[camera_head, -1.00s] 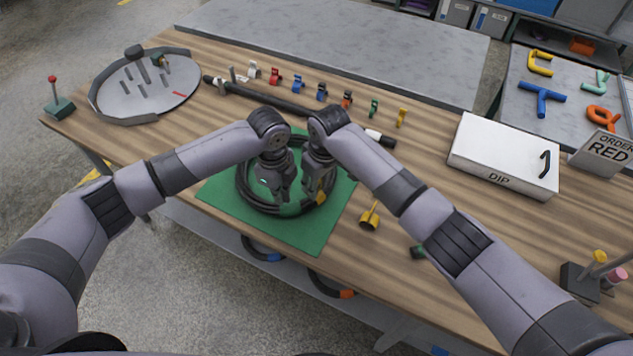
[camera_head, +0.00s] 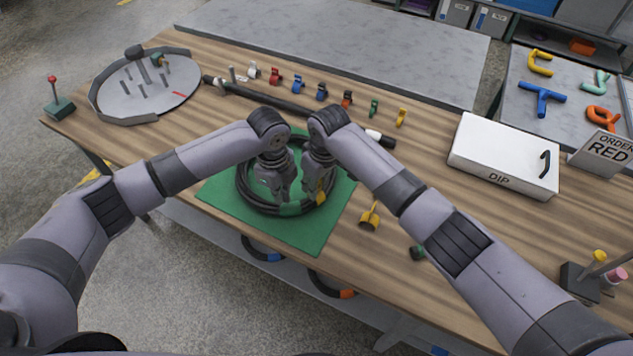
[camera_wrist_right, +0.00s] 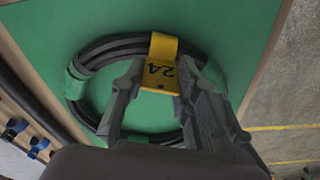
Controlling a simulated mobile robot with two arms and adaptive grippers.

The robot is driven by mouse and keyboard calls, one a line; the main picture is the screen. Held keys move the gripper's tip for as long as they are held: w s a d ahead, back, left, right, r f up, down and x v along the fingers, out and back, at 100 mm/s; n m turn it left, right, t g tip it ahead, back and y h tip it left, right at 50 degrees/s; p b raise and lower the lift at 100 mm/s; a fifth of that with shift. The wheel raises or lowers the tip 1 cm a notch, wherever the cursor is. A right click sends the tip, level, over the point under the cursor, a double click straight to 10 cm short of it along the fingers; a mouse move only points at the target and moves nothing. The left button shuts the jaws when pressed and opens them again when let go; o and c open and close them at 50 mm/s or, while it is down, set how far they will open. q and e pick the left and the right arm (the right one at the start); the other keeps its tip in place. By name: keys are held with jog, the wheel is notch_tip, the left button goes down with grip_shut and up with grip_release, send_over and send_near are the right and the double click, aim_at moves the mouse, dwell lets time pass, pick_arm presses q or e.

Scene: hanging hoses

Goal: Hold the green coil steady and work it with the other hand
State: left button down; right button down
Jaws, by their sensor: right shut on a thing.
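The green coil is a black hose coil (camera_head: 243,187) with green bands, lying on a green mat (camera_head: 300,236). The right wrist view shows its loops (camera_wrist_right: 97,52), a green band (camera_wrist_right: 76,84) and a yellow tag (camera_wrist_right: 163,46) marked 24 around the hose. In the head view the tag (camera_head: 321,198) is at the coil's near right side. My right gripper (camera_head: 318,190) is shut on the yellow tag, its fingers (camera_wrist_right: 160,82) on either side of it. My left gripper (camera_head: 277,195) points down at the coil's near side, beside the right one; its finger gap is unclear.
A row of coloured clips (camera_head: 298,86) and a long black bar (camera_head: 262,97) lie behind the coil. A round grey tray (camera_head: 120,108) with pegs stands at the left. A white DIP box (camera_head: 503,157) is at the right. A yellow clip (camera_head: 369,216) lies right of the mat.

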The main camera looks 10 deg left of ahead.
pick_arm(q)
jog(key=shift+f, duration=1.05)
jog(key=shift+s+f, duration=0.15)
dwell(1.2)
pick_arm(e)
jog(key=shift+r, duration=0.15)
pick_arm(q)
jog(key=shift+s+f, duration=0.1)
pick_arm(e)
jog(key=shift+r, duration=2.9)
pick_arm(q)
jog(key=shift+w+r, duration=0.2)
jog(key=shift+r, duration=0.7)
pick_arm(e)
jog(key=shift+f, duration=0.1)
pick_arm(q)
notch_tip(320, 180, up, 8)
jog(key=shift+f, duration=0.2)
